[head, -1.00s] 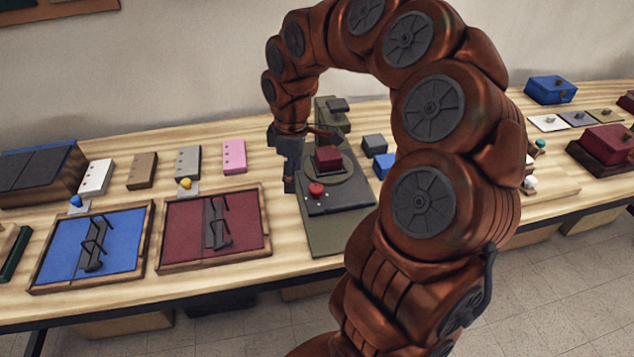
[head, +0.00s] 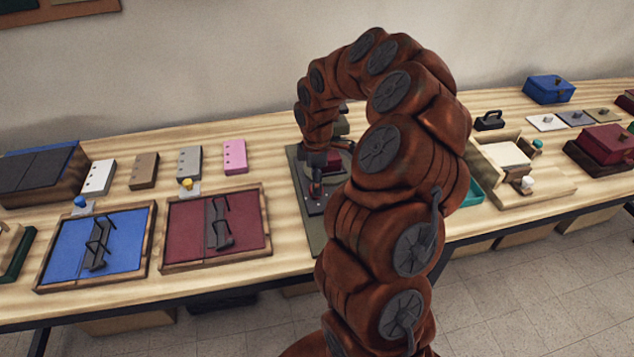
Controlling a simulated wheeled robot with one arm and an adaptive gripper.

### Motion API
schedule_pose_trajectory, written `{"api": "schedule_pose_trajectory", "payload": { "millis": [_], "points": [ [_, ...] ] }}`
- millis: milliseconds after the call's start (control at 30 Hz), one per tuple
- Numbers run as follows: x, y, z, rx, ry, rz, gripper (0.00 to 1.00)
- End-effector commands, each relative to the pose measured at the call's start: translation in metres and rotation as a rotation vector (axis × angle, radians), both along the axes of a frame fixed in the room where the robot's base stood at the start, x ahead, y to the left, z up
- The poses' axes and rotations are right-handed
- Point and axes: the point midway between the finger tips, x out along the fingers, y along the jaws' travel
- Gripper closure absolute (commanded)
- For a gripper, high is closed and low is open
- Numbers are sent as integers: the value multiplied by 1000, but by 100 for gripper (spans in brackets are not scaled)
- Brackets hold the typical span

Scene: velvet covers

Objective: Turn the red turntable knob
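The turntable device has an olive base plate (head: 311,230) and stands on the bench left of my arm. A dark red block (head: 334,160) on it shows only in part behind my arm. The red knob (head: 315,190) sits on the dark panel at the front of the device, mostly covered by my gripper. My gripper (head: 316,183) points down at the knob, over it or around it. I cannot tell whether it touches the knob. The fingers are too small and hidden to show whether they are open or shut.
A red tray (head: 183,258) and a blue tray (head: 66,277), each holding dark glasses, lie to the left. Several small switch blocks stand behind them. To the right are a wooden tray (head: 563,191) and a dark red box (head: 606,140). My arm hides the middle of the bench.

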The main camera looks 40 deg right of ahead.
Motion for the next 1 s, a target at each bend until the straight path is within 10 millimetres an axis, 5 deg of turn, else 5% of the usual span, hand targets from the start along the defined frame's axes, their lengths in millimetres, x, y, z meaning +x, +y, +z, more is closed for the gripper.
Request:
{"api": "schedule_pose_trajectory", "payload": {
  "millis": [200, 500, 1000],
  "points": [
    [0, 0, -19, 0, 0, 0, 32],
    [0, 0, -22, 0, -1, 0, 33],
    [0, 0, -22, 0, -1, 0, 85]
  ]
}}
